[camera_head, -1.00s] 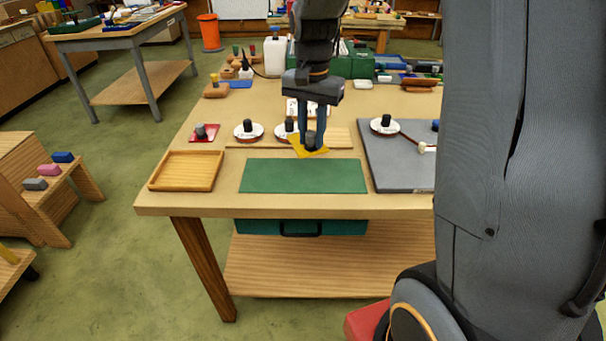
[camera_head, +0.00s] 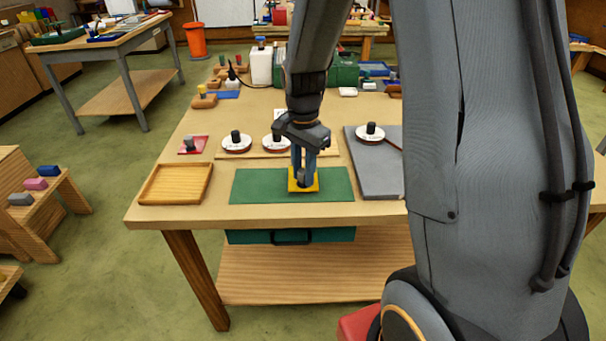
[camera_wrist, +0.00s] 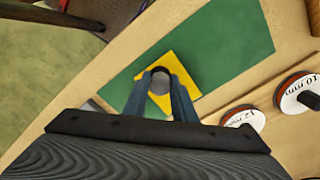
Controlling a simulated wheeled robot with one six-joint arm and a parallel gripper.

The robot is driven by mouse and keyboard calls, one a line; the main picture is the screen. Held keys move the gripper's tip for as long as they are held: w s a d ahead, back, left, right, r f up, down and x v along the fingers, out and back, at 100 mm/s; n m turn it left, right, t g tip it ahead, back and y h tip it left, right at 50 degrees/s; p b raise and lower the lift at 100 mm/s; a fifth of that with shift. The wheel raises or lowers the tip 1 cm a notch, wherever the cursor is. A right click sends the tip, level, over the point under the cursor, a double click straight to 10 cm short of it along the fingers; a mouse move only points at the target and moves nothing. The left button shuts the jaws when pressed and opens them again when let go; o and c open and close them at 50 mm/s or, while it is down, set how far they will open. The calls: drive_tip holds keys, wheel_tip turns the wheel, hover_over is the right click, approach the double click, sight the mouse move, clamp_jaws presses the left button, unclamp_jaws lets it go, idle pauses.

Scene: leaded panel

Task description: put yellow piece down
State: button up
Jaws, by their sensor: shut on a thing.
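The yellow piece (camera_head: 314,187) is a flat yellow plate with a dark round knob on top. My gripper (camera_head: 301,179) is shut on its knob, and the wrist view shows the fingers (camera_wrist: 161,90) on either side of the knob. The piece is over the right half of the green mat (camera_head: 258,186), which lies near the table's front edge. In the wrist view the yellow piece (camera_wrist: 183,78) has green around much of it. I cannot tell whether it touches the mat or hangs just above it.
An empty wooden tray (camera_head: 150,198) lies left of the mat. A grey board (camera_head: 376,185) lies to the right. White round knobbed pieces (camera_head: 236,149) stand behind the mat, with a red knobbed piece (camera_head: 193,150) further left. The mat's left half is clear.

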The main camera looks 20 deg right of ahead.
drive_tip(key=shift+f, duration=0.65)
drive_tip(key=shift+f, duration=0.15)
drive_tip(key=o, duration=1)
wheel_tip(320, 180, up, 12)
drive_tip(key=b, duration=0.3)
drive_tip(key=s+a+f+n, duration=0.1)
drive_tip(key=s+f+n, duration=0.3)
drive_tip(key=s+n, duration=0.2)
drive_tip(key=s+a+f+n+t, duration=0.1)
drive_tip(key=s+f+n, duration=0.3)
drive_tip(key=s+n, duration=0.2)
drive_tip(key=shift+s+a+f+n, duration=0.25)
drive_tip(key=shift+s+n, duration=0.15)
drive_tip(key=shift+s, duration=0.45)
